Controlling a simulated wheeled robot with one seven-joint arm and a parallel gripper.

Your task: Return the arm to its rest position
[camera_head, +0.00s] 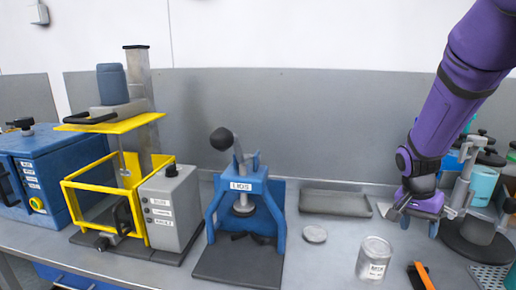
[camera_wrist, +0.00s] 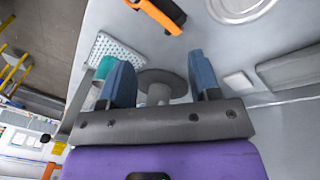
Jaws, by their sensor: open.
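My purple arm comes in from the upper right in the head view. My gripper (camera_head: 420,212) hangs at its end over the right part of the bench. In the wrist view my gripper (camera_wrist: 161,68) has its two blue fingers well apart with nothing held between them. Beyond the fingers a stand with a dark round base (camera_wrist: 163,80) shows. In the head view the gripper overlaps the left side of that stand (camera_head: 478,238); I cannot tell whether they touch.
An open metal can (camera_head: 375,260), a lid (camera_head: 314,234), an orange-and-black tool (camera_head: 420,275) and a grey tray (camera_head: 335,204) lie on the bench. The blue lid press (camera_head: 243,188) and yellow-guarded agitator (camera_head: 103,187) stand left. Teal containers (camera_head: 483,185) stand at right.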

